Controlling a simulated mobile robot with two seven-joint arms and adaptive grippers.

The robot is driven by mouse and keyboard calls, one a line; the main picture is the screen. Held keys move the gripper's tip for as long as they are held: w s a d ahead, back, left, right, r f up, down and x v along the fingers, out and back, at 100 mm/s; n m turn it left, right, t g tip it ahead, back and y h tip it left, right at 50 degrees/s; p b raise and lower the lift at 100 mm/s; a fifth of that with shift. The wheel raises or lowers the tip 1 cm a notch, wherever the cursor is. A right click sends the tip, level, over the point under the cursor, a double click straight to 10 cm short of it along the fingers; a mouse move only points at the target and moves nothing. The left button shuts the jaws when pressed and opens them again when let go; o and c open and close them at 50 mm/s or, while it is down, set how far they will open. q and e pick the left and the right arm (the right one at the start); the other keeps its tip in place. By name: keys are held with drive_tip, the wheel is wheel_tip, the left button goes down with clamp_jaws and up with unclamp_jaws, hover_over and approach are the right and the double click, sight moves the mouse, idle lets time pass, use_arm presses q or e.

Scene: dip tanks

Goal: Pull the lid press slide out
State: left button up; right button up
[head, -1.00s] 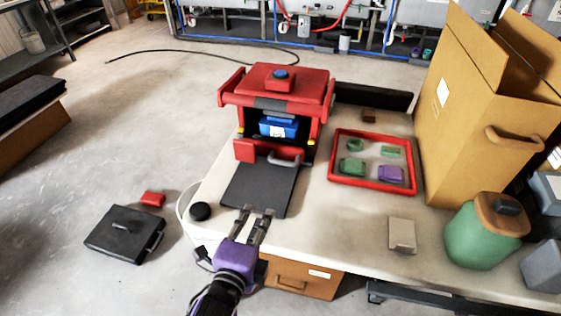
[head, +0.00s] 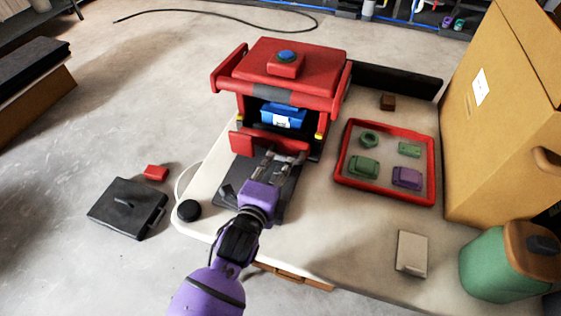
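The red lid press (head: 290,68) stands on the table with a blue button on top. Its slide has a red front (head: 242,145) and a grey handle (head: 290,155), close to the press opening. A blue box (head: 283,116) with a white label sits inside the press. My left gripper (head: 277,162) reaches over the dark plate in front of the press. Its fingers look apart, with the tips at the handle. Whether they touch it is hard to tell, since the fingers partly cover the handle. My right gripper is not in view.
A red tray (head: 387,202) with green and purple parts lies right of the press. A tall cardboard box (head: 505,120), a green canister (head: 500,270) and a beige block (head: 412,254) stand further right. A black knob (head: 188,210) is at the table's left edge.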

use_arm(q)
drive_tip(key=shift+w+d+f, duration=0.15)
drive_tip(key=shift+w+d, duration=0.05)
drive_tip(key=shift+w, duration=0.4)
drive_tip(key=shift+w+d+f, duration=0.1)
drive_tip(key=shift+w, duration=0.35)
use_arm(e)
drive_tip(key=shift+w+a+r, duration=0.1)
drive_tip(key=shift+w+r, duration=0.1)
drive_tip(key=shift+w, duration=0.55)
use_arm(q)
drive_tip(key=shift+c, duration=0.4)
clamp_jaws()
drive_tip(key=shift+s, duration=0.15)
